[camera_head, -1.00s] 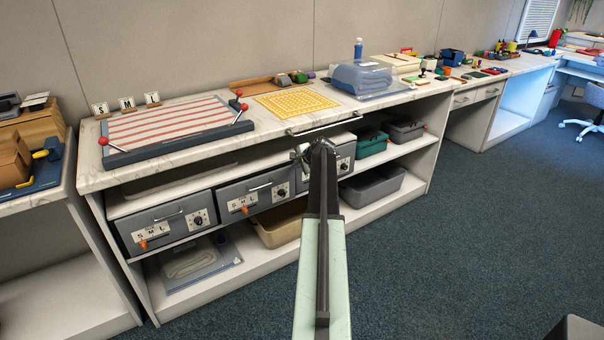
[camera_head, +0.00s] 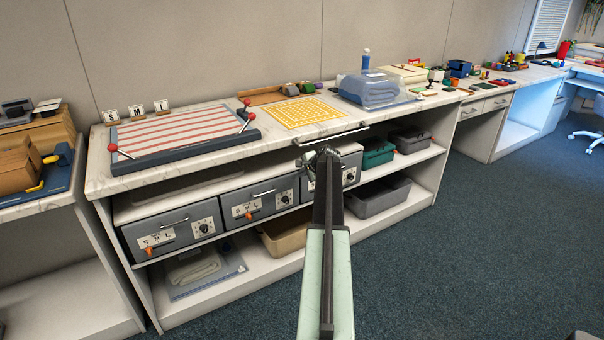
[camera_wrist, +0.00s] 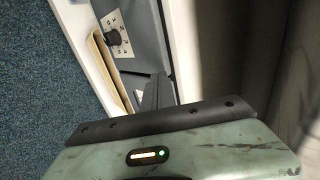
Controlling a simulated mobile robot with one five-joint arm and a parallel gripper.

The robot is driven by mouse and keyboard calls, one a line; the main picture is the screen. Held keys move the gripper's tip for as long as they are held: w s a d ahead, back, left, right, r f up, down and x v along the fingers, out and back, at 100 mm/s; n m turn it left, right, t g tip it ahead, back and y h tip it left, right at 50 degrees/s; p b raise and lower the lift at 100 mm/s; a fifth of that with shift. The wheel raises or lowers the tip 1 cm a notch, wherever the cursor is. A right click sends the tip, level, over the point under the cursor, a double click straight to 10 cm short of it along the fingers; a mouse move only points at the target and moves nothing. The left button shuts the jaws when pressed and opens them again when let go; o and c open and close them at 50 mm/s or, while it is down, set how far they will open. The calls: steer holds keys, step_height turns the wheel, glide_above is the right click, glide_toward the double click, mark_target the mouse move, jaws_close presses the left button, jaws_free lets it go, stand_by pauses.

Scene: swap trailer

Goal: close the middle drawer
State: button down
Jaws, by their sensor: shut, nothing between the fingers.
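Three grey drawers with dials sit side by side on the upper shelf under the counter. The middle drawer (camera_head: 232,201) has a bar handle, a dial and a lettered plate with an orange pointer; how far it stands out is hard to tell. The left drawer (camera_head: 136,236) is beside it, and the right drawer (camera_head: 353,161) is partly hidden by my arm. My gripper (camera_head: 318,156) is shut and empty, in front of the right drawer in the head view. The wrist view shows a dark finger (camera_wrist: 155,95) close to a grey drawer front with a dial (camera_wrist: 114,38).
A long bar handle (camera_head: 330,134) runs along the counter edge above my gripper. A tan bin (camera_head: 285,238) and a grey bin (camera_head: 378,199) stand on the lower shelf. The blue carpet (camera_head: 440,270) in front at right is clear.

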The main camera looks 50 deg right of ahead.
steer(key=s+f+p+v, duration=0.1)
steer(key=p+v, duration=0.6)
steer(key=v, duration=0.5)
steer(key=shift+s+a, duration=0.2)
steer(key=shift+a, duration=0.05)
steer(key=shift+f, duration=0.1)
